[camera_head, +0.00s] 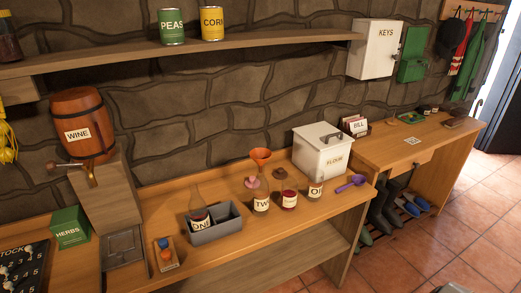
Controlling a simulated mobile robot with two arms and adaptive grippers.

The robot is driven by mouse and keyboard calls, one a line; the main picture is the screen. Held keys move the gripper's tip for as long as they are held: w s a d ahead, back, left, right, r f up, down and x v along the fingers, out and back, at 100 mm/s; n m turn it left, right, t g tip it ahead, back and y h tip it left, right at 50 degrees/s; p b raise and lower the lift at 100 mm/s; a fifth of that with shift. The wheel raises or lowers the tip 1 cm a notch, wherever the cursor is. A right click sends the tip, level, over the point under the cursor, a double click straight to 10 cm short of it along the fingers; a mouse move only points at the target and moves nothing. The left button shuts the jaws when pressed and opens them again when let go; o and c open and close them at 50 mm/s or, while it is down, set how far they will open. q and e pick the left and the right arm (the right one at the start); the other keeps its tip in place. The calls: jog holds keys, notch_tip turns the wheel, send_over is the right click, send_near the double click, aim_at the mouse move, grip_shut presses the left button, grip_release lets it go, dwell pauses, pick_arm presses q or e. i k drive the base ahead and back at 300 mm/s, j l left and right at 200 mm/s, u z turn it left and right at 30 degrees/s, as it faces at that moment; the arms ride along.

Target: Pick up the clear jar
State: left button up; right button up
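Three small jars stand near the middle of the wooden counter (160,222). One looks see-through with a pale label reading "TWO" (261,203). Beside it on the right is a jar with dark red contents (289,199). Further right is a jar with a pale, partly readable label (316,188). I cannot tell for certain which is the clear jar. An orange funnel (261,156) shows just behind the jars, with a pink item (252,183) and a dark reddish item (279,173) near them.
A grey divided caddy (217,232) with a bottle labelled "ONE" (198,209) stands left of the jars. A white flour bin (322,150) and a purple scoop (350,183) are to the right. The counter's front strip below the jars is clear.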

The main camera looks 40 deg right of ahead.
aim_at(289, 185)
jog(key=z, duration=1.35)
